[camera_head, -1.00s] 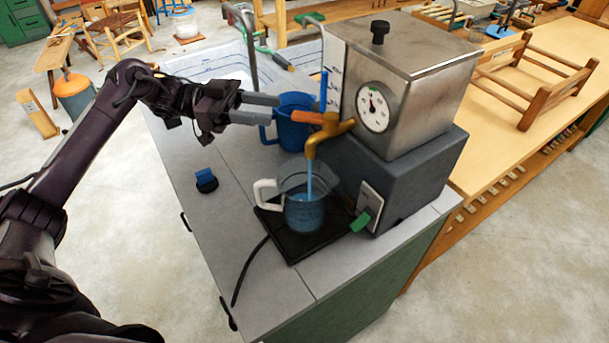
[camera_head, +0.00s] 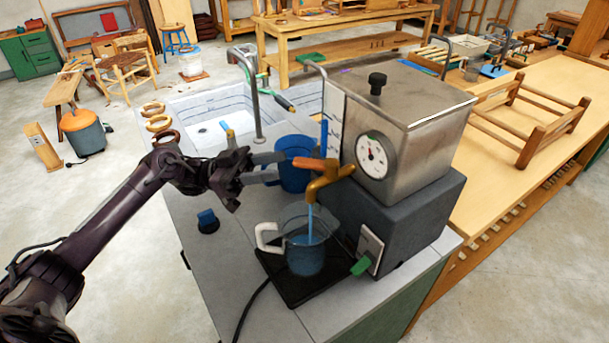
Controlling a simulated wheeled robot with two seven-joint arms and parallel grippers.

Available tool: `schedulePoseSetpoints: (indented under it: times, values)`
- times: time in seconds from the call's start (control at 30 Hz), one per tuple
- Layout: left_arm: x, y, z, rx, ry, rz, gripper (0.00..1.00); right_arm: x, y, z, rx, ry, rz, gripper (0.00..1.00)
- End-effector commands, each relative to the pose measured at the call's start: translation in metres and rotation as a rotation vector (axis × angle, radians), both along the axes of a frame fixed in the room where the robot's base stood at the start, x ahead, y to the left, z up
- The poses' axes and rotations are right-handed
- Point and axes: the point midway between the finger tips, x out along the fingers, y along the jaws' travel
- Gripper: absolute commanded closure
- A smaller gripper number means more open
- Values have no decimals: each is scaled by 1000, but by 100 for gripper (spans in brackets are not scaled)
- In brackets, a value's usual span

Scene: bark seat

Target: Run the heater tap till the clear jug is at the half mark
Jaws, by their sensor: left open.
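The brass tap (camera_head: 318,187) juts left from the metal heater (camera_head: 420,120), with an orange handle (camera_head: 309,163) pointing left. A blue stream runs from its spout into the clear jug (camera_head: 305,251). The jug stands upright under the tap on a black tray (camera_head: 285,292), its white handle to the left. Blue water fills roughly the lower half; I cannot read its marks. My left gripper (camera_head: 280,167) is open and empty, fingertips just left of the tap handle's end. I cannot tell whether they touch it. My right gripper is out of view.
A blue bucket or mug (camera_head: 292,150) stands behind the left fingers. A dark and blue object (camera_head: 208,221) lies on the counter at left. A green lever (camera_head: 361,266) sticks out beside the tray. The sink (camera_head: 212,125) is behind.

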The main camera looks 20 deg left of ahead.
Motion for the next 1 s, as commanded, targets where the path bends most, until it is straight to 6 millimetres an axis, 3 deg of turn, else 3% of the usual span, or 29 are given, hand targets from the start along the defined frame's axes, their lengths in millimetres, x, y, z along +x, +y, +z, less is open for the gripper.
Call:
schedulePoseSetpoints:
  times: [0.17, 0.53, 0.93, 1.0]
  values:
    - [0, -12, 5, -53, -15, 4, 58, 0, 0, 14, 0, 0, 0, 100]
    - [9, -62, 25, -50, -14, 5, 58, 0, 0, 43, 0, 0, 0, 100]
    - [11, -70, 25, -47, -13, 5, 58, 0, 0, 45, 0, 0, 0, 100]
    - [11, -70, 25, -47, -13, 5, 67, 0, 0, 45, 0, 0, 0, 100]
